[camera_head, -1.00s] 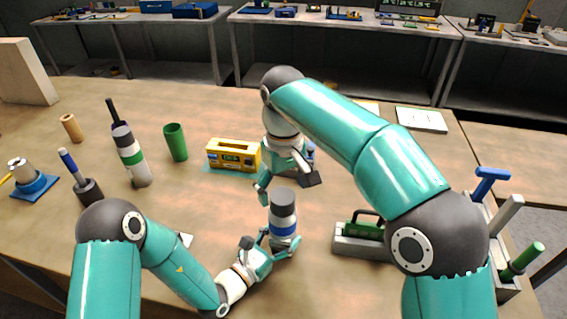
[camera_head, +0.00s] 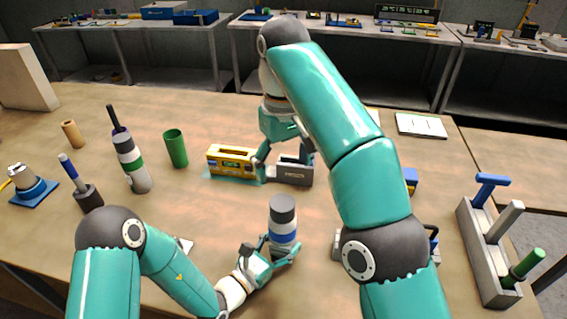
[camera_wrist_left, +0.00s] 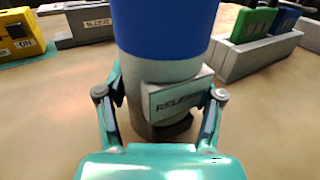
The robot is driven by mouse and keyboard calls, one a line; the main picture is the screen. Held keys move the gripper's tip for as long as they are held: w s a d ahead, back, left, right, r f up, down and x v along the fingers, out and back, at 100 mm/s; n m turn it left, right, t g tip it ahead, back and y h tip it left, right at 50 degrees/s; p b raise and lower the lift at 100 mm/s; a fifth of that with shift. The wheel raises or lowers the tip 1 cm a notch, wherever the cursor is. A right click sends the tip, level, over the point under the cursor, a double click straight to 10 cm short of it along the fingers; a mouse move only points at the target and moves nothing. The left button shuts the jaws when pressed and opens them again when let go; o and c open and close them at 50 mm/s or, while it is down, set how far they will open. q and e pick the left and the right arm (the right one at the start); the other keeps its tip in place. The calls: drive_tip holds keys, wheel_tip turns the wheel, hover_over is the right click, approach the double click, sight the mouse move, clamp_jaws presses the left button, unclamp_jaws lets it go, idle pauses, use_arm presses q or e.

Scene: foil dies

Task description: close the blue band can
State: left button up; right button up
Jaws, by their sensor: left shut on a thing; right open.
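I cannot tell how tightly the cap sits. My left gripper (camera_head: 284,252) is shut around the can's lower body. In the left wrist view the can (camera_wrist_left: 165,30) fills the upper middle, with a lettered label low on its side and its top out of frame. My right gripper (camera_head: 284,157) is open, behind and above the can, apart from it, close to a grey labelled tray (camera_head: 294,172).
A yellow device (camera_head: 232,161) lies left of that tray. A green cup (camera_head: 175,149) and a green-banded bottle (camera_head: 131,162) stand further left. A grey rack (camera_head: 483,252) with handled tools is at the right. My right arm partly hides another grey holder near the can.

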use_arm(q)
drive_tip(key=o, duration=1.8)
drive_tip(key=shift+c, duration=0.2)
drive_tip(key=v, duration=1.2)
